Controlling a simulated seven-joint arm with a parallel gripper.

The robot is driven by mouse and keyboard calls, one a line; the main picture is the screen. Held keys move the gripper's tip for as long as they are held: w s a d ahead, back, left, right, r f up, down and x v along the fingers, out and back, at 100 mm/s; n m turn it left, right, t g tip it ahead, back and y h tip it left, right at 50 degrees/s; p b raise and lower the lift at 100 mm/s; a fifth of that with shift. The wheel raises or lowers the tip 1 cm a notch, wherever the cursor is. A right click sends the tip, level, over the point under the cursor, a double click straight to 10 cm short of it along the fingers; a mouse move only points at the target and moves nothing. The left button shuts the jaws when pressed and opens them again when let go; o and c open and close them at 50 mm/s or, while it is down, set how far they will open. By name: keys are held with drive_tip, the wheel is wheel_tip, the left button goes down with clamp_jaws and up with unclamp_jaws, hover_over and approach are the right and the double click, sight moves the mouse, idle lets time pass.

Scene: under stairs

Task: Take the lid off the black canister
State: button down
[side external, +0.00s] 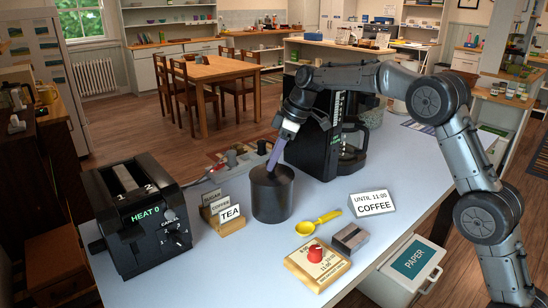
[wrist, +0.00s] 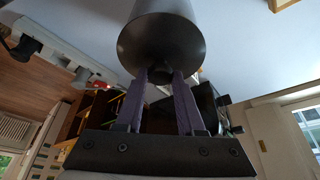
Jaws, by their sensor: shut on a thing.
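The black canister (side external: 272,200) stands upright on the pale counter, left of the coffee maker. Its dark round lid (wrist: 165,42) shows in the wrist view, with a small knob at its middle. In the side view the lid appears to sit on the canister, and I see no clear gap. My gripper (side external: 271,164) comes down at a tilt from above, its purple fingers at the lid's top. In the wrist view the gripper (wrist: 159,76) has its fingertips on either side of the knob, shut on it. The contact itself is partly hidden.
A black toaster (side external: 138,215) stands to the left and a black coffee maker (side external: 318,135) behind right. Small label cards (side external: 229,213) stand close left of the canister. A yellow scoop (side external: 318,222), a coffee sign (side external: 372,203) and a wooden block with a red knob (side external: 317,264) lie in front right.

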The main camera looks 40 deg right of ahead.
drive_tip(key=shift+r, duration=0.25)
drive_tip(key=shift+r, duration=0.8)
drive_tip(key=shift+r, duration=0.2)
drive_tip(key=shift+r, duration=2.9)
